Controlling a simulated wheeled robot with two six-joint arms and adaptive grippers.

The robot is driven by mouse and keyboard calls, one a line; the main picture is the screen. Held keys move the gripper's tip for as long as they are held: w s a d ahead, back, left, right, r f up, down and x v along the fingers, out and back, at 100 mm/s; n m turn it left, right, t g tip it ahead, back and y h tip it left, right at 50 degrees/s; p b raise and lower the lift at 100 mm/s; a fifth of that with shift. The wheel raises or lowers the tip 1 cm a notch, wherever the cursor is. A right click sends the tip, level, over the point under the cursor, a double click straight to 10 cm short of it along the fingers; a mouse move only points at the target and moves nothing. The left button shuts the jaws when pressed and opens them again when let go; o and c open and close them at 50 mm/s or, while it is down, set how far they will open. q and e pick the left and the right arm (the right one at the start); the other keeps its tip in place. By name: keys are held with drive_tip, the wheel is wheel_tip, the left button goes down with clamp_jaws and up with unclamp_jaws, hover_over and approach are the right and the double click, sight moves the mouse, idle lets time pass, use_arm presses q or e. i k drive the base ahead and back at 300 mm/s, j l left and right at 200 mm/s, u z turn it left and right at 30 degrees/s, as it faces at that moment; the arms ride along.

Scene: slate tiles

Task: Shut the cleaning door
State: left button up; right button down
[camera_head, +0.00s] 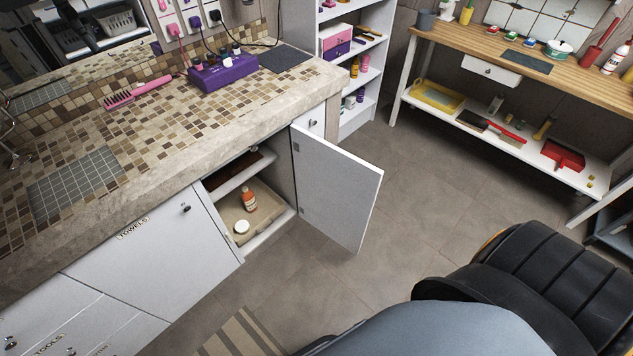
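A white cabinet door (340,190) stands wide open below the tiled counter. It is hinged at the right side of its opening and swings out over the floor. Its inner face shows, so any label on its outer face is hidden. Inside the open cabinet, a pull-out tray (265,225) holds an orange-brown bottle (249,201) and a small round white item (241,227). A dark shelf (233,174) is above it. Neither of my grippers is in view.
A closed front labelled TOWELS (150,250) is left of the opening. A striped mat (240,334) lies on the floor below. A black padded shape (540,290) fills the lower right. Grey tile floor (425,195) is clear right of the door, before a wooden workbench (560,75).

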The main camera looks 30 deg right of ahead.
sight(338, 190)
drive_tip(key=l+u, duration=1)
drive_tip(key=u, duration=0.15)
drive_tip(key=k+l, duration=0.1)
drive_tip(key=l, duration=0.3)
drive_tip(key=k+l+u, duration=0.1)
drive_tip(key=l, duration=0.35)
drive_tip(key=k+l, duration=0.1)
drive_tip(key=l, duration=0.3)
drive_tip(key=k+l+u, duration=0.1)
drive_tip(key=l, duration=0.35)
drive_tip(key=k+l, duration=0.15)
drive_tip(key=l, duration=0.25)
drive_tip(key=k+l+u, duration=0.1)
drive_tip(key=l, duration=0.3)
drive_tip(key=k+l+u, duration=0.1)
drive_tip(key=l, duration=0.3)
drive_tip(key=k+l, duration=0.2)
drive_tip(key=l, duration=0.2)
